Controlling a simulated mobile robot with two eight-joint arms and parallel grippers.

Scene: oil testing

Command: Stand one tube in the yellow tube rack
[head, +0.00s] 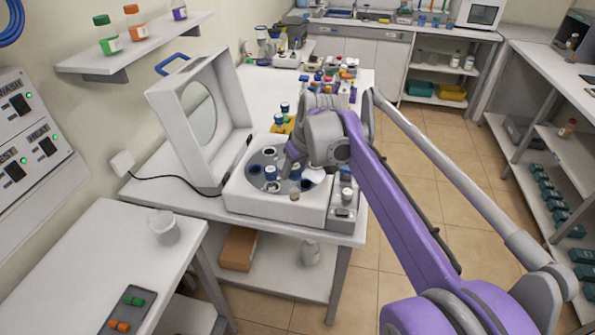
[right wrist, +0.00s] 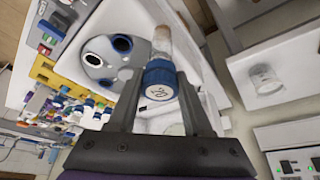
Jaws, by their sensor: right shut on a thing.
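My right gripper (head: 292,158) is over the open centrifuge (head: 240,195). In the right wrist view its fingers (right wrist: 160,84) are shut on the blue cap of a clear tube (right wrist: 162,44) with brownish contents. The tube points away from the gripper. The yellow tube rack (head: 277,128) stands on the bench just behind the centrifuge, with blue-capped tubes in it. It also shows at the left of the right wrist view (right wrist: 42,70). The grey rotor (head: 256,160) has dark open wells and at least one blue cap. My left gripper is out of view.
The centrifuge's lid (head: 165,110) stands open at its left. A small grey device (head: 343,212) sits at its right. Many coloured tubes and racks (head: 335,75) crowd the bench behind. A white cup (head: 163,224) stands on the mostly clear front-left table (head: 75,255).

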